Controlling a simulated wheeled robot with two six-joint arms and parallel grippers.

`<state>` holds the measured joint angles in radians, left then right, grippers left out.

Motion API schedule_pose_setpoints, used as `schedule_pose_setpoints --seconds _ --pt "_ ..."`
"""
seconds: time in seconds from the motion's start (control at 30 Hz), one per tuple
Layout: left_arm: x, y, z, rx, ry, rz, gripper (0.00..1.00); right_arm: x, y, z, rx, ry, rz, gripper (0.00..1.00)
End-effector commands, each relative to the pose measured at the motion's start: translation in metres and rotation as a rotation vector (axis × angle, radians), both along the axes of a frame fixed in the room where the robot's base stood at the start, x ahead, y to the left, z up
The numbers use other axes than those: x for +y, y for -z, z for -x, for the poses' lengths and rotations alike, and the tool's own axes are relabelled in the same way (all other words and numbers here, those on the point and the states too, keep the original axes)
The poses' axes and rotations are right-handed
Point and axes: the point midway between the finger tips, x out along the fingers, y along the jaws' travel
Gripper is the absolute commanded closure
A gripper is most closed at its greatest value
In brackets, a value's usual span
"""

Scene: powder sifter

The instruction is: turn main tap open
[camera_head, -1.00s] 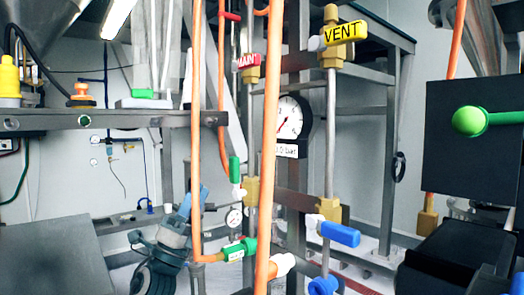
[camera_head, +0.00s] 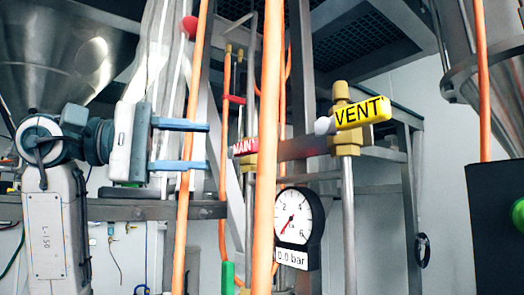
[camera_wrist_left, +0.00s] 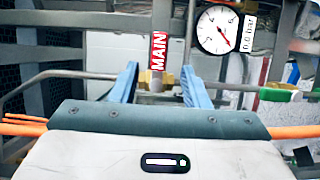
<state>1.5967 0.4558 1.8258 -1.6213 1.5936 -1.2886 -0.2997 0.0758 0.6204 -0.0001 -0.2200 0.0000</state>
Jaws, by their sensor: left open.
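The main tap (camera_head: 245,147) has a red handle with white MAIN lettering and sits on a brass fitting left of the yellow VENT tap. An orange pipe partly covers it in the head view. In the left wrist view the MAIN handle (camera_wrist_left: 158,52) stands ahead, just beyond the fingertips and between their lines. My left gripper (camera_head: 208,146) is open, its two blue fingers one above the other, pointing right toward the tap. It also shows in the left wrist view (camera_wrist_left: 160,75), with nothing between its fingers. My right gripper is out of view.
The yellow VENT tap (camera_head: 359,113) is on a metal pipe to the right. A round gauge (camera_head: 298,216) reading 0.0 bar hangs below. A steel hopper (camera_head: 65,55) is upper left.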

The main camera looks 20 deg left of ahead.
Motion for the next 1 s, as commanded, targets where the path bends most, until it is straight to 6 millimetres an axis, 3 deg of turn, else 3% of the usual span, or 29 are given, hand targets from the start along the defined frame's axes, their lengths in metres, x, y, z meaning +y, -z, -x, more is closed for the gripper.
schedule_pose_setpoints --seconds 0.17,0.6,1.0 --pt "-0.012 -0.003 -0.007 -0.004 -0.005 -0.009 0.58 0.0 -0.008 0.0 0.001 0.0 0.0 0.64" --pt "-0.078 -0.004 -0.043 -0.002 -0.003 -0.005 0.58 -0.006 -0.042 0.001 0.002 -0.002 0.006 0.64" --pt "-0.093 -0.001 -0.052 -0.003 -0.006 -0.005 0.58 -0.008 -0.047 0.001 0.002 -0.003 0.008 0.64"
